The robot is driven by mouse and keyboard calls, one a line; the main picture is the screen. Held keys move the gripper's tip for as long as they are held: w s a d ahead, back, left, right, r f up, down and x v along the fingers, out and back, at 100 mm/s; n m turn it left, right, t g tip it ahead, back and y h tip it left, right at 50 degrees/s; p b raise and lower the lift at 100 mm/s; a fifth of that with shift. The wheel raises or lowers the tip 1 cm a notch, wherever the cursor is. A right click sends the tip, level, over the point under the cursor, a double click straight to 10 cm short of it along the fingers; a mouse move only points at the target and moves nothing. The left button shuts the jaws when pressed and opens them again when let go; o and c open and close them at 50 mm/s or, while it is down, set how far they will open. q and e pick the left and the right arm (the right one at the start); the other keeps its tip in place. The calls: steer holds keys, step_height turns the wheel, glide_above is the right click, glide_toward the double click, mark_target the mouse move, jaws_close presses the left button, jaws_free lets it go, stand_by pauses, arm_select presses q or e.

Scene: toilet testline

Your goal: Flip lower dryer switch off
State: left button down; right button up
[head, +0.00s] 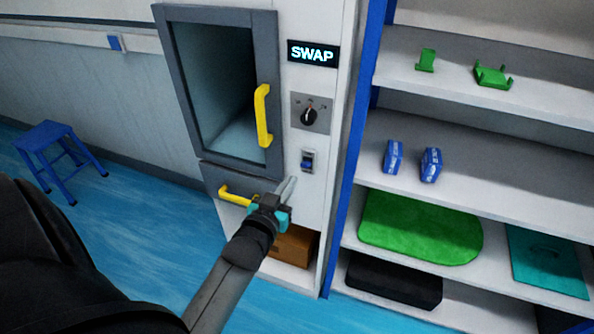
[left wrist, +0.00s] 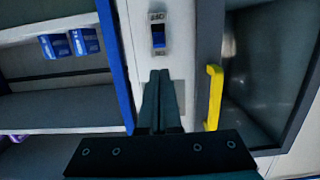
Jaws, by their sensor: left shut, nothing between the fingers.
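The dryer is a white and grey cabinet with a framed glass door. On its white side panel, below a black rotary knob (head: 309,116), sits a small blue switch (head: 308,161) on a pale plate. The switch also shows in the left wrist view (left wrist: 158,37), straight ahead of the fingertips; I cannot tell its on or off position. My left gripper (head: 290,183) is shut and empty, its tips just below and left of the switch in the head view. In the left wrist view its closed fingers (left wrist: 159,76) point at the panel below the switch, apparently apart from it. My right gripper is not in view.
Yellow handles (head: 262,115) stick out from the door and the drawer (head: 237,192) beside the panel. A "SWAP" display (head: 313,53) is above. A blue-edged shelf rack (head: 480,185) with blue boxes and green items stands right. A blue stool (head: 58,155) stands left.

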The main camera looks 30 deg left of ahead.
mark_target(305, 165)
arm_select(q)
steer(key=b+x, duration=0.1)
steer(key=x, duration=0.8)
steer(key=shift+w+a, duration=0.1)
steer(key=shift+w, duration=0.15)
steer(key=shift+f+b, duration=0.1)
steer(key=shift+b, duration=0.2)
steer(key=shift+f+t+b, duration=0.25)
steer(key=shift+t+b, duration=0.05)
steer(key=shift+b, duration=0.55)
steer(key=shift+t+b, duration=0.4)
steer(key=shift+b, duration=0.2)
steer(key=shift+s+t+y+b, duration=0.2)
steer(key=shift+t+y+b, duration=0.3)
steer(key=shift+b, duration=0.85)
steer(key=shift+f, duration=0.1)
